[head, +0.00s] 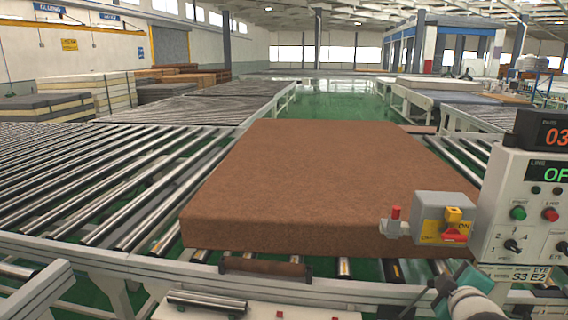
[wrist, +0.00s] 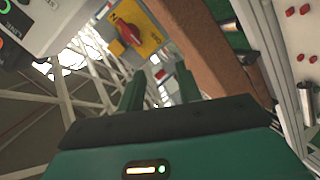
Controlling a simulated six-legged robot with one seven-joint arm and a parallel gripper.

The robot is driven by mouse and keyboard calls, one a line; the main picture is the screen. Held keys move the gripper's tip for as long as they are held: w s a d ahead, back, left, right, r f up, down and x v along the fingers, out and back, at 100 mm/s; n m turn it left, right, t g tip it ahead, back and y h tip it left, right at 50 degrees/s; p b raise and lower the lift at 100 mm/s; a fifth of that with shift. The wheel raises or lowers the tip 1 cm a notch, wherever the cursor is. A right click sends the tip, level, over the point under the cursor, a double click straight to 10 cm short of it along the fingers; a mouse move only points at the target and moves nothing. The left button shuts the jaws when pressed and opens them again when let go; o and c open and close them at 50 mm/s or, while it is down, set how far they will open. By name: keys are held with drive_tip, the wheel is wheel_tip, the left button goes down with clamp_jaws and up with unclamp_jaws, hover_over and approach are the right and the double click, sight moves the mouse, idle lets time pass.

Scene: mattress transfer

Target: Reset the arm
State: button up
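My gripper (head: 446,284) is at the lower right of the head view, in front of the conveyor edge and below the switch box. In the wrist view its two green fingers (wrist: 161,82) stand apart with a gap between them, and nothing is held. The brown mattress (head: 310,180) lies flat on the rollers in the head view; its edge also shows in the wrist view (wrist: 205,50). The grey switch box (head: 446,207) has a yellow plate and a red knob; the knob (wrist: 128,33) shows ahead of the fingers, apart from them.
A control panel (head: 530,200) with buttons, knobs and displays stands at the right. A red button (head: 396,212) sits beside the switch box. Roller conveyors (head: 90,185) run to the left, with stacked mattresses (head: 100,92) behind. The green floor aisle (head: 340,105) beyond is clear.

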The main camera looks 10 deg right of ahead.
drive_tip(key=s+a+f+m+g+y, duration=0.1)
drive_tip(key=s+a+m+g+y, duration=0.2)
drive_tip(key=a, duration=0.9)
drive_tip(key=s+a+f+m+g+y, duration=0.1)
drive_tip(key=s+a+m+g+y, duration=0.1)
drive_tip(key=s+a+m+g, duration=0.3)
drive_tip(key=s+a, duration=0.4)
drive_tip(key=a, duration=0.4)
drive_tip(key=shift+s+a+y, duration=0.15)
drive_tip(key=shift+a+y, duration=0.1)
drive_tip(key=shift+y, duration=0.15)
